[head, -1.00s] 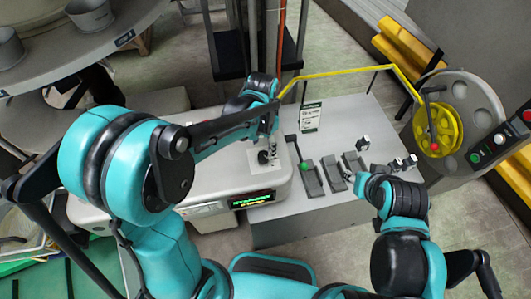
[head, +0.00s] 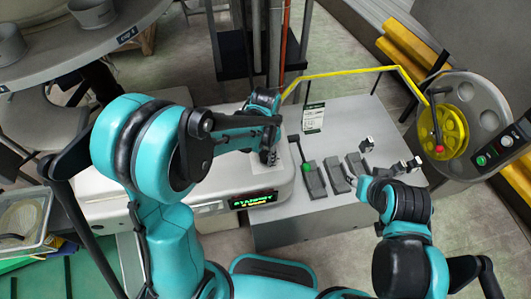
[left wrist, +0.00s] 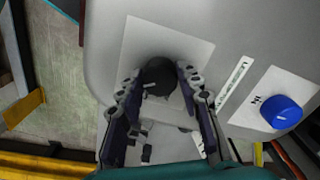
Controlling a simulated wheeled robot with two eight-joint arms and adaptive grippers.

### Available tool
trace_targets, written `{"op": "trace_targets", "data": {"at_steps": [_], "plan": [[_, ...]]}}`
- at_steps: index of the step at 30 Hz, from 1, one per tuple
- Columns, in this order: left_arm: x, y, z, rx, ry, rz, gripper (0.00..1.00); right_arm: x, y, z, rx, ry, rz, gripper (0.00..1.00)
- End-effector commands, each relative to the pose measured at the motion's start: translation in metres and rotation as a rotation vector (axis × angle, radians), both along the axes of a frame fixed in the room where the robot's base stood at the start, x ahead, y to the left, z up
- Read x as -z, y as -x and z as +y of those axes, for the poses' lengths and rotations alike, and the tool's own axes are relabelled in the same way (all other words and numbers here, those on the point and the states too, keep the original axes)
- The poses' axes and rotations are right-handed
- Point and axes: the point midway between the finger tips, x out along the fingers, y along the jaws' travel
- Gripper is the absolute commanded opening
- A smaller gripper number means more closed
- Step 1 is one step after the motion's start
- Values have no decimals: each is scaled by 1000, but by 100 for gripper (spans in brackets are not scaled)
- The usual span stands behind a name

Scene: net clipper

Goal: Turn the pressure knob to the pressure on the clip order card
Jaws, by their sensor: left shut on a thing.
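My left gripper (head: 268,156) reaches down onto the top of the pale machine housing. In the left wrist view its fingers (left wrist: 160,88) are closed around a round black knob (left wrist: 158,74) with a light pointer mark, on a pale square plate. I take this as the pressure knob; its scale is not readable.
A blue knob (left wrist: 282,111) sits on another plate beside the black one. A green-tipped lever (head: 305,168) and dark blocks (head: 336,174) stand on the bench, with a yellow reel (head: 446,132) at right.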

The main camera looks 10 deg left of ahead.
Motion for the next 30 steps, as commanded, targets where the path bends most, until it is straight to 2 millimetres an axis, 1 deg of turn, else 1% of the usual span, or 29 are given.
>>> {"op": "trace_targets", "data": {"at_steps": [8, 14, 30], "plan": [[0, 0, 0, -42, 0, 0, 6, 1, 0, 0, 0, 0, 0, 40], [1, 0, 0, -152, 0, 0, 6, 4, 0, 0, 0, 0, 0, 40], [1, 0, 0, -650, 0, 0, 6, 12, 0, 0, 0, 0, 0, 40]]}}
